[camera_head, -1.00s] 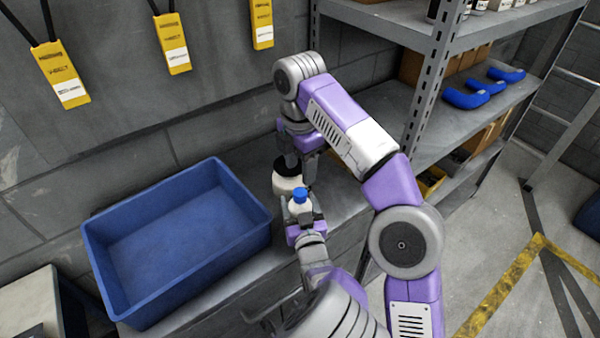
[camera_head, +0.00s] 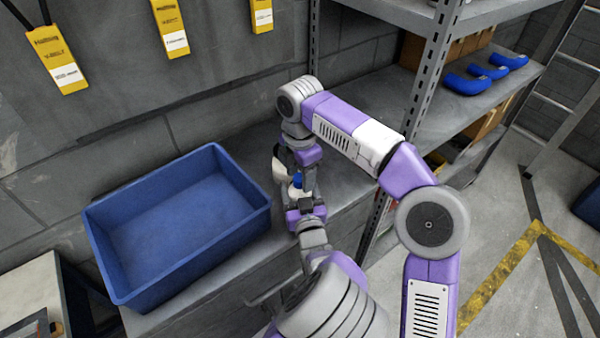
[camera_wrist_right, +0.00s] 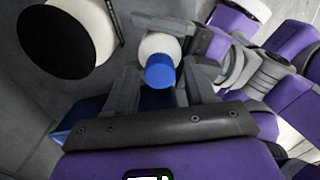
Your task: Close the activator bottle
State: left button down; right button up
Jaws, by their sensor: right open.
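The activator bottle is a small white bottle (camera_wrist_right: 158,44) with a blue cap (camera_wrist_right: 162,71) at its mouth. In the head view the blue cap (camera_head: 297,180) shows between my two grippers. My left gripper (camera_head: 300,206) is below, its fingers around the white body. My right gripper (camera_head: 303,184) is above, pointing down. In the right wrist view my right gripper (camera_wrist_right: 161,78) is open, with one finger on each side of the cap and visible gaps between. I cannot tell how tightly the cap sits. The arms hide much of the bottle in the head view.
A white jar with a black top (camera_wrist_right: 75,40) stands close beside the right gripper. An empty blue bin (camera_head: 180,225) is on the grey bench to the left. A metal shelf rack (camera_head: 425,100) stands to the right, behind my right arm.

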jog(key=shift+c, duration=0.5)
grip_shut()
jog(key=m, duration=0.5)
jog(key=shift+m, duration=0.3)
jog(key=m, duration=1.2)
jog(key=shift+o, duration=1.2)
grip_release()
jog(key=shift+r, duration=3.75)
